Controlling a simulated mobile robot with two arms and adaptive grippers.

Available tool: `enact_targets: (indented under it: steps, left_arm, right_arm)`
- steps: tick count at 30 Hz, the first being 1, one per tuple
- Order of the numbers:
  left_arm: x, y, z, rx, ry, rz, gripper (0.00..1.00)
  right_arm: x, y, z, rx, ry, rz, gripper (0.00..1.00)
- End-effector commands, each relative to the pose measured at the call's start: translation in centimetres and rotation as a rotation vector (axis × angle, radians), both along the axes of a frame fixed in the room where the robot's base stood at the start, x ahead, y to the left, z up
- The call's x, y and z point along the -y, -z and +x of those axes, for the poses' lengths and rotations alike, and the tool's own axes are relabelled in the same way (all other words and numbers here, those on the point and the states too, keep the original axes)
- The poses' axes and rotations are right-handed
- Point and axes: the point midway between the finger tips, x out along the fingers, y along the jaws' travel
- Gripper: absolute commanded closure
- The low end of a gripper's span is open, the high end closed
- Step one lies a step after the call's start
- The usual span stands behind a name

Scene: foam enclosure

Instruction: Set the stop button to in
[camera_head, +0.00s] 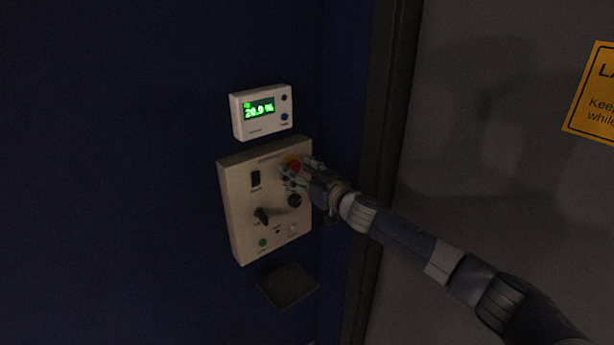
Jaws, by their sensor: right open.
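The stop button (294,165) is a red knob on a yellow-orange surround at the upper right of a beige control panel (236,213) on the dark blue wall. My right gripper (286,175) is open at the panel, its fingers around or just in front of the button. The fingers partly cover the button. I cannot tell whether they touch it or whether the button is pressed in. My left gripper is not in view.
The panel also bears a black rocker switch (256,179), a dark rotary knob (262,216), another dark knob (295,201) and a green light (263,242). A display box (262,111) hangs above. A dark ledge (288,286) is below. A grey door (480,150) stands right.

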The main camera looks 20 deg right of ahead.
Motion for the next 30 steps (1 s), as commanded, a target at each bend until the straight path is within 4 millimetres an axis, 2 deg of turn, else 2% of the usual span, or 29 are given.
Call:
enact_targets:
  steps: [5, 19, 24, 30]
  left_arm:
    - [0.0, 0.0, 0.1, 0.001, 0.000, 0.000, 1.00]
    - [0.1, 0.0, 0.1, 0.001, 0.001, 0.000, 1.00]
    - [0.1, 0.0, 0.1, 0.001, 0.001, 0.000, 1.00]
    - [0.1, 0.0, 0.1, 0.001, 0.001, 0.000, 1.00]
  right_arm:
    - [0.6, 0.1, -1.5, -0.001, 0.001, 0.001, 0.46]
    - [3.1, 0.2, -8.6, -0.002, 0.000, -0.002, 0.46]
    - [3.7, 0.2, -10.1, -0.004, 0.001, 0.001, 0.46]
    - [3.9, 0.1, -10.9, -0.002, 0.000, -0.001, 0.46]
